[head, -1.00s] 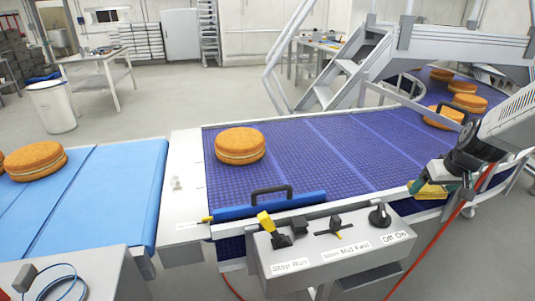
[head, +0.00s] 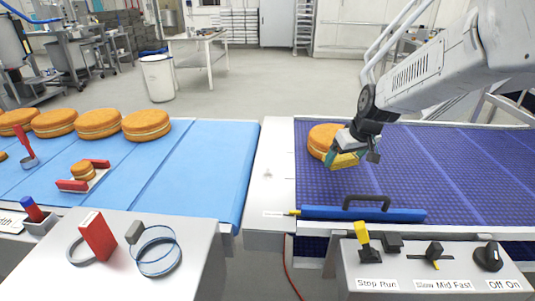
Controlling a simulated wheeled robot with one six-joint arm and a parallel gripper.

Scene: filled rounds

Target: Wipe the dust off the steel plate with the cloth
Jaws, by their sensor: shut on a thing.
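The steel plate (head: 271,165) is the pale strip between the blue belt and the purple belt. A few small faint marks show near its middle; I cannot tell how much dust lies on it. My gripper (head: 346,157) is over the left part of the purple belt, to the right of the plate. The cloth is apart from the plate and in front of a round cake.
The cake (head: 322,138) sits on the purple belt (head: 450,160) near the plate. A blue bar with a black handle (head: 365,213) lies along the front edge. The control box (head: 430,262) stands in front. Several cakes (head: 98,123) sit on the blue belt (head: 205,160).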

